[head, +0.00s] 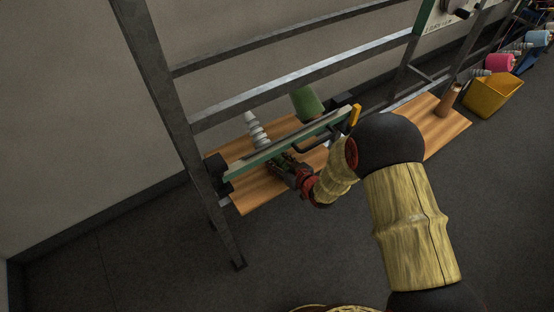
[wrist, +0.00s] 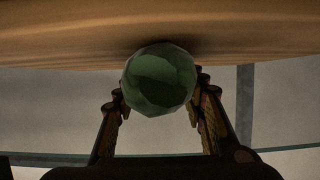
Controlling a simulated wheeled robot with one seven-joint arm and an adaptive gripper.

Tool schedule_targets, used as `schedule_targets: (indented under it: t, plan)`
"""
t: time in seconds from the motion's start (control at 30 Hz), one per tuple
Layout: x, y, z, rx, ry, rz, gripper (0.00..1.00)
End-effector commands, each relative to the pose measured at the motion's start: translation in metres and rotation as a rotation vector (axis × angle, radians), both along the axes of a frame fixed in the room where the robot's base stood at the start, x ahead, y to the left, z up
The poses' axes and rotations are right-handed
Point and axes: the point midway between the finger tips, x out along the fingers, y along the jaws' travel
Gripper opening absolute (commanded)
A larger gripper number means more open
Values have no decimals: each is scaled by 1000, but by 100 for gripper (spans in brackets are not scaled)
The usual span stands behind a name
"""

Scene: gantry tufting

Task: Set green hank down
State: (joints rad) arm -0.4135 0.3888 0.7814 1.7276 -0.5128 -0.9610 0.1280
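In the wrist view the green hank (wrist: 158,80) shows end-on as a dark green, faceted round shape. The two fingers of my gripper (wrist: 159,94) are on either side of it and appear closed against it. Its upper edge overlaps the wooden board (wrist: 60,38); I cannot tell whether it touches. In the head view my gripper (head: 277,161) is low over the left wooden board (head: 250,199), beside the green rail (head: 262,157). The hank between the fingers is mostly hidden there.
A green cone (head: 306,102) and a pale ribbed spool (head: 256,130) stand behind the rail. A grey metal frame (head: 172,95) rises at the left. Farther right are another board (head: 440,128), a brown cylinder (head: 449,98) and a yellow bin (head: 492,98). Front floor is clear.

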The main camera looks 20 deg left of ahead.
Motion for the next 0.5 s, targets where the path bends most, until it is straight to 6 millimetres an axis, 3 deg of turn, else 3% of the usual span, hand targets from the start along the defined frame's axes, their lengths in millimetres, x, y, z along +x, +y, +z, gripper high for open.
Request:
schedule_targets:
  t: [0.23,0.5]
  plan:
    - [0,0,1,0,0,0,56]
    - [0,0,1,0,0,0,56]
